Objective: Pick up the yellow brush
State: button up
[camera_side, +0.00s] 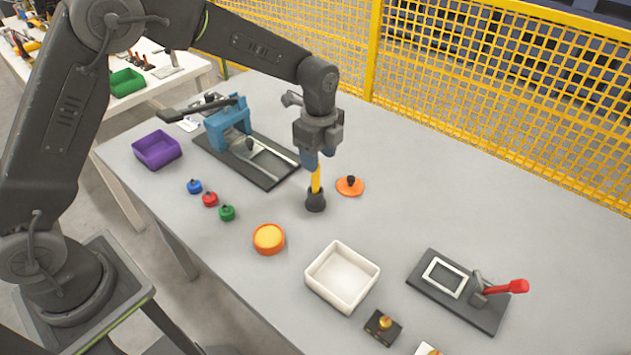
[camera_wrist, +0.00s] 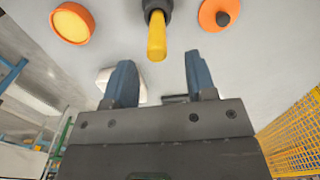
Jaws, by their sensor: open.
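The yellow brush (camera_side: 316,182) stands upright in a small black holder (camera_side: 316,203) on the grey table. My gripper (camera_side: 318,160) is above it, with its blue fingers pointing down around the top of the handle in the side view. In the wrist view the yellow handle (camera_wrist: 157,38) points toward my gripper (camera_wrist: 155,75), beyond and between the two open fingertips. Nothing is held between the fingers. I cannot tell whether a finger touches the handle. The brush's lower end is hidden in the holder.
An orange disc with a black knob (camera_side: 350,186) lies close right of the holder. A blue press (camera_side: 228,125) on a dark base stands behind left. A round orange-yellow container (camera_side: 268,238) and white tray (camera_side: 342,277) are in front. Yellow mesh fence (camera_side: 500,80) runs behind.

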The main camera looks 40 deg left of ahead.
send_over(316, 192)
jog(key=f, duration=0.5)
jog(key=shift+w+a+f, duration=0.1)
jog(key=shift+w+a, duration=0.2)
jog(key=shift+a, duration=0.1)
grip_shut()
